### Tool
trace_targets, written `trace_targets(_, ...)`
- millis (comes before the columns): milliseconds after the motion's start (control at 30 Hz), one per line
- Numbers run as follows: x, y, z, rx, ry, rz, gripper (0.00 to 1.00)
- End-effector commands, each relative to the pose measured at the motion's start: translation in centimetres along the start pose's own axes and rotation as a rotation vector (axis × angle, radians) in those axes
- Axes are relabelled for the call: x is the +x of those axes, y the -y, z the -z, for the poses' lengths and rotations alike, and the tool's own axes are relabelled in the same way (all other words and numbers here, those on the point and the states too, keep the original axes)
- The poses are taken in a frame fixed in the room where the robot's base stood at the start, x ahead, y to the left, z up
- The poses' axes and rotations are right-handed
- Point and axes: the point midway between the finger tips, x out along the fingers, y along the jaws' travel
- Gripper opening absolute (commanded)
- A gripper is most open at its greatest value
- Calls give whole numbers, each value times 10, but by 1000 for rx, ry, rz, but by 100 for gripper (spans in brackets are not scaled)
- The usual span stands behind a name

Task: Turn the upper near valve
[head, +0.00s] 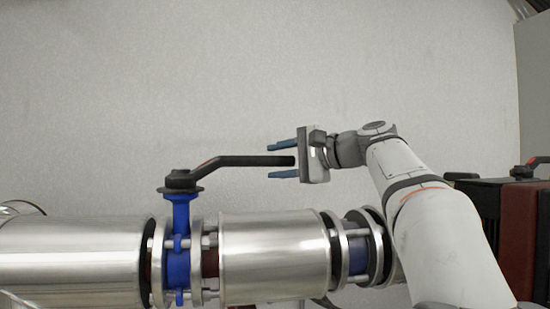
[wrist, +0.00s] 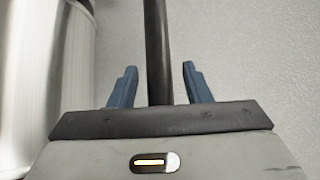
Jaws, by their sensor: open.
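The valve has a black lever handle (head: 245,161) on a blue body (head: 179,245) set in a steel pipe. The lever points right from its pivot, above the pipe. My gripper (head: 281,160) is open at the lever's free end, with one blue finger on each side of it in the head view. In the wrist view the dark lever (wrist: 158,50) runs between the two open fingers of my gripper (wrist: 158,85), with a gap to each finger. The lever's near end is hidden behind the gripper body there.
A shiny steel pipe (head: 275,255) runs below the lever, and its pale side (wrist: 45,70) shows at left in the wrist view. Another valve handle (head: 538,160) and a dark red block (head: 525,235) are at the right. The space above the lever is clear before a grey wall (head: 250,70).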

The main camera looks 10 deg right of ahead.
Motion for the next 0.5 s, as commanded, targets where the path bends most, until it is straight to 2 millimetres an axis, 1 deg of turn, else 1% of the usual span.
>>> trace_targets(33, 6, 1, -1, 1, 2, -1, 44)
trace_targets(100, 12, 1, 0, 0, 0, -1, 44)
trace_targets(200, 16, 0, 0, 0, -1, 0, 44)
trace_targets(433, 17, -1, 1, 0, -3, 0, 44)
trace_targets(467, 17, -1, 1, 0, -3, 0, 43)
trace_targets(500, 17, -1, 1, 0, -3, 0, 40)
